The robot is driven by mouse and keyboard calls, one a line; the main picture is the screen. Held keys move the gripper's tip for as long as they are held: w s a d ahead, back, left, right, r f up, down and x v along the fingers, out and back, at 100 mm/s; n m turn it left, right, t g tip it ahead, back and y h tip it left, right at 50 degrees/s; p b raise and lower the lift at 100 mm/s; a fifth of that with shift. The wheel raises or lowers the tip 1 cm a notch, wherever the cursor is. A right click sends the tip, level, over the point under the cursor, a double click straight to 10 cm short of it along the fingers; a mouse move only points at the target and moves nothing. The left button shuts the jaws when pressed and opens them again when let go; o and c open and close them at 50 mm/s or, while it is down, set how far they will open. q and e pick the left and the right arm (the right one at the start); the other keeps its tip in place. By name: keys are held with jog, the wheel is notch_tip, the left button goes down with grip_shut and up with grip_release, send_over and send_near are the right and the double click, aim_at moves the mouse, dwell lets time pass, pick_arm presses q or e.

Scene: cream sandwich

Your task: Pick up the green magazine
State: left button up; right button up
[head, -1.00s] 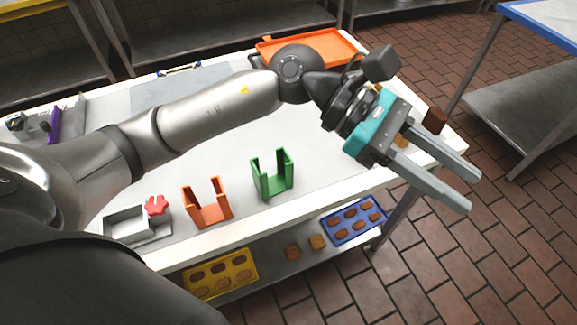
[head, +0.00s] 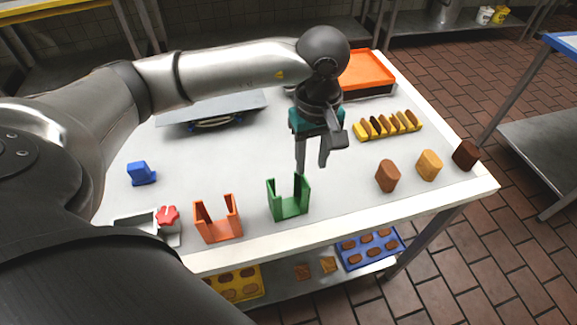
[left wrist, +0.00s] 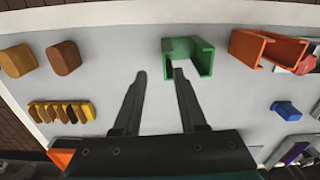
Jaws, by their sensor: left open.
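The green magazine (head: 289,208) is an open U-shaped holder with two upright walls. It stands near the front edge of the white table (head: 350,205). My left gripper (head: 311,168) is open and empty, fingers pointing down, just behind the magazine in the head view. In the left wrist view the magazine (left wrist: 178,48) lies beyond the open fingertips (left wrist: 159,73), and the right-hand finger overlaps its near edge. I cannot tell whether they touch. The magazine looks empty. My right gripper is not in view.
An orange magazine (head: 217,226) stands just left of the green one. To the right are a brown piece (head: 387,176), a tan piece (head: 429,165) and a dark piece (head: 466,155). A yellow rack (head: 410,131) of cookies lies behind. Table between the green magazine and brown piece is clear.

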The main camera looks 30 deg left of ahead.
aim_at(305, 185)
pick_arm(q)
jog(key=f, duration=0.5)
jog(key=a+f, duration=0.1)
jog(key=f, duration=0.2)
jog(key=shift+s+f, duration=0.1)
jog(key=shift+f, duration=0.45)
grip_shut()
jog(key=shift+r, duration=0.1)
dwell(0.8)
